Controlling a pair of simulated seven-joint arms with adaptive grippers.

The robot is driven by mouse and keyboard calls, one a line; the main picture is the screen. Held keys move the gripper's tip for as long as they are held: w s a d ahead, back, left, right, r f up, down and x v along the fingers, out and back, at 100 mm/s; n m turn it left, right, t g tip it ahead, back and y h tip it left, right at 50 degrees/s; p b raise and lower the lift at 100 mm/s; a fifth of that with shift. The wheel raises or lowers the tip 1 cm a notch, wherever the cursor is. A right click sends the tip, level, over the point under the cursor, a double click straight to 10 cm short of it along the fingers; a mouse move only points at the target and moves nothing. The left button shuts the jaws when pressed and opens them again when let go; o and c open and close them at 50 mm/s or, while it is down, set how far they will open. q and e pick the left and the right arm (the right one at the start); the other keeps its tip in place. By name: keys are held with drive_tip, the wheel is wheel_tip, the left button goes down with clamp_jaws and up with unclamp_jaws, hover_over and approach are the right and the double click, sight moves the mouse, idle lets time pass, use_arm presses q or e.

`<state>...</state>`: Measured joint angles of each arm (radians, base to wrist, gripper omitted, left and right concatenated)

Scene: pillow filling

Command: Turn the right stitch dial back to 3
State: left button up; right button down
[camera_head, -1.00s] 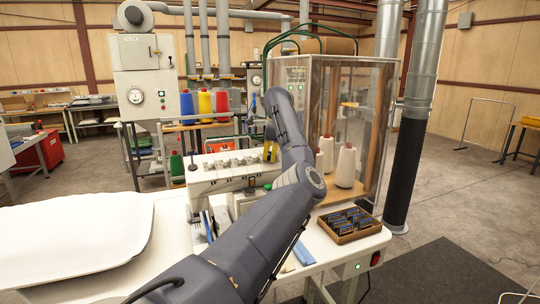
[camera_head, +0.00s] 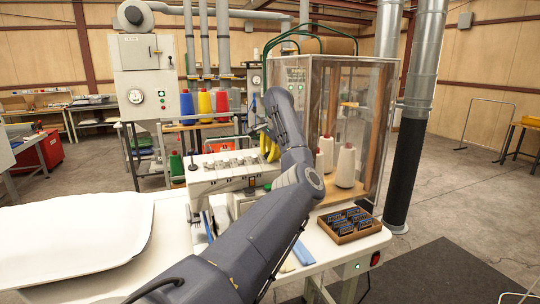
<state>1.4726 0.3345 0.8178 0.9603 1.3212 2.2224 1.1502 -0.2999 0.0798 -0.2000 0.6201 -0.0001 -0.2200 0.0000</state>
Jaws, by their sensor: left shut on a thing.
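The white sewing machine head (camera_head: 206,181) stands on the worktable, with a row of small grey dials (camera_head: 222,163) along its top. My left gripper (camera_head: 268,150), with yellow fingers, is at the right end of this row. It is shut on the right stitch dial. The fingers and wrist hide that dial, and its number cannot be read. My left arm crosses in front of the machine and covers part of its right side. My right gripper is not in view.
A large white pillow cover (camera_head: 75,240) lies on the left of the table. A clear cabinet (camera_head: 385,130) with white thread cones (camera_head: 346,166) stands close right of my arm. A wooden box of blue-and-black items (camera_head: 343,238) sits at the right edge.

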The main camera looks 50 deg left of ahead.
use_arm(q)
drive_tip(key=shift+n, duration=1.7)
drive_tip(key=o, duration=1.8)
drive_tip(key=shift+o, duration=0.2)
drive_tip(key=shift+v, duration=2.3)
